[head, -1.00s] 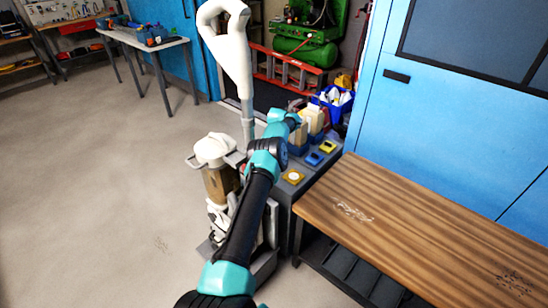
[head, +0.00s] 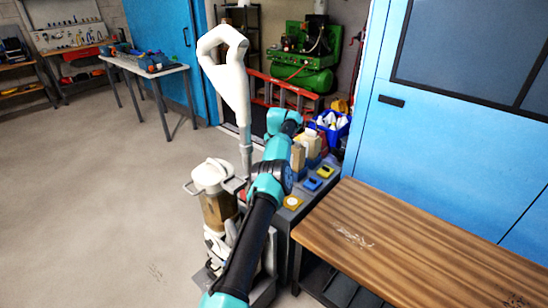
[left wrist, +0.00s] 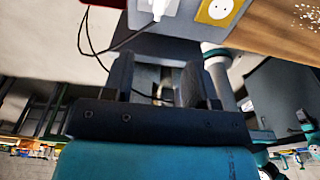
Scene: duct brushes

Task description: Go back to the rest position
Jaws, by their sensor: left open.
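My left arm reaches from the bottom centre of the head view over the grey cart (head: 293,226), and its teal wrist end stands beside two beige blocks (head: 312,143). The gripper itself is hidden there. In the left wrist view my left gripper (left wrist: 160,84) is open, with its two dark fingers apart and nothing held between them. A yellow-framed plate with a white round face (left wrist: 218,11) lies beyond the fingers; it also shows on the cart in the head view (head: 292,202). My right gripper is in neither view.
A wooden bench (head: 420,240) stands right of the cart, before a blue cabinet (head: 450,130). A white upright machine with a tall handle (head: 232,80) stands close left of my arm. A blue bin (head: 331,128) stands behind. The floor at left (head: 90,200) is clear.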

